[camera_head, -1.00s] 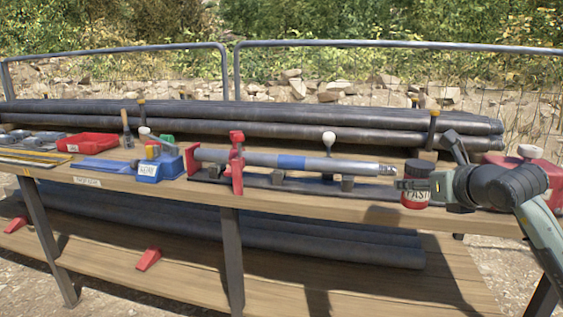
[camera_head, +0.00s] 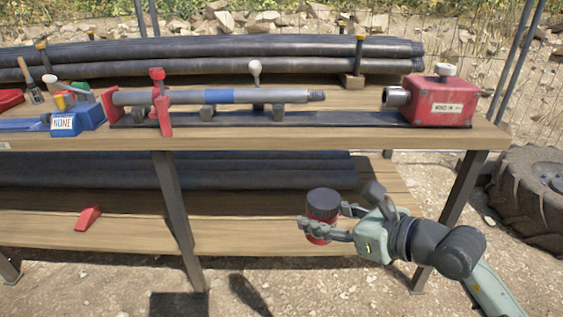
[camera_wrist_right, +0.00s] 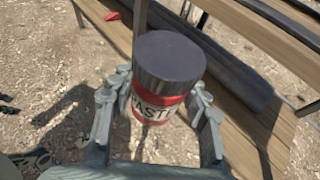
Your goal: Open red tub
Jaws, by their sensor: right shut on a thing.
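The red tub (camera_head: 321,231) has a dark lid (camera_head: 323,203) on top. My right gripper (camera_head: 326,226) is shut on the tub and holds it upright in the air, in front of the bench. In the right wrist view the tub (camera_wrist_right: 150,112) sits between the fingers of the gripper (camera_wrist_right: 160,112), with part of a "PASTE" label showing. The dark lid (camera_wrist_right: 169,60) is seated on it and faces the camera. My left gripper is not in view.
The workbench (camera_head: 420,135) carries a clamped pipe with a blue band (camera_head: 235,96), a red clamp (camera_head: 161,100), a red box (camera_head: 440,100) and a blue box (camera_head: 80,119). A lower shelf (camera_head: 250,235) lies beneath. A tyre (camera_head: 530,198) stands at the right.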

